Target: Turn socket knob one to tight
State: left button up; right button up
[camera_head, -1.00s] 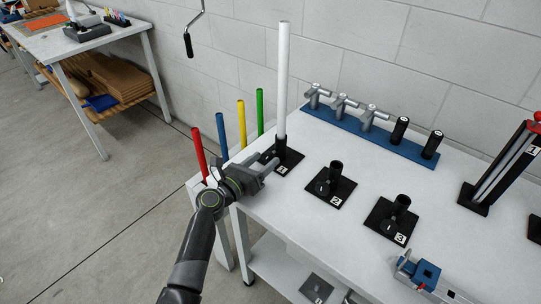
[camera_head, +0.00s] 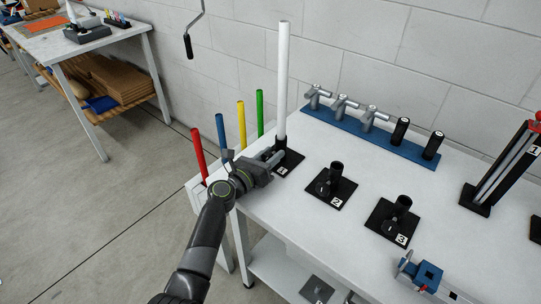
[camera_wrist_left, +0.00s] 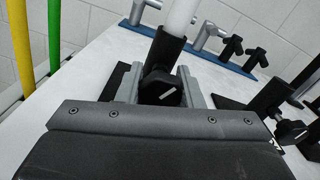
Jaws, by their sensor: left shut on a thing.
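Socket one (camera_head: 281,142) is a black upright tube on a square base marked 1 (camera_head: 289,164), and a tall white rod (camera_head: 283,80) stands in it. Its knob (camera_wrist_left: 161,88) is black with a pale line across its face, on the socket's near side. My left gripper (camera_head: 273,157) reaches it from the front left. In the left wrist view its grey fingers (camera_wrist_left: 163,85) stand either side of the knob and are shut on it. In the head view the gripper hides the knob. My right gripper is not in view.
Sockets two (camera_head: 335,178) and three (camera_head: 400,212) stand empty to the right. Red (camera_head: 199,155), blue (camera_head: 221,131), yellow (camera_head: 241,123) and green (camera_head: 260,112) rods stand along the left edge. A blue rack (camera_head: 350,127) holds several fittings behind.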

pick_arm(q)
jog(key=shift+f+m+b, duration=0.15)
jog(key=shift+m+b, duration=0.25)
jog(key=shift+m, duration=0.7)
jog(key=m+b, duration=0.1)
jog(key=m, duration=0.2)
jog(key=o, duration=1)
jog(key=shift+c, duration=0.2)
jog(key=shift+s, duration=0.15)
jog(key=v, duration=1.7)
jog(key=shift+p, duration=0.3)
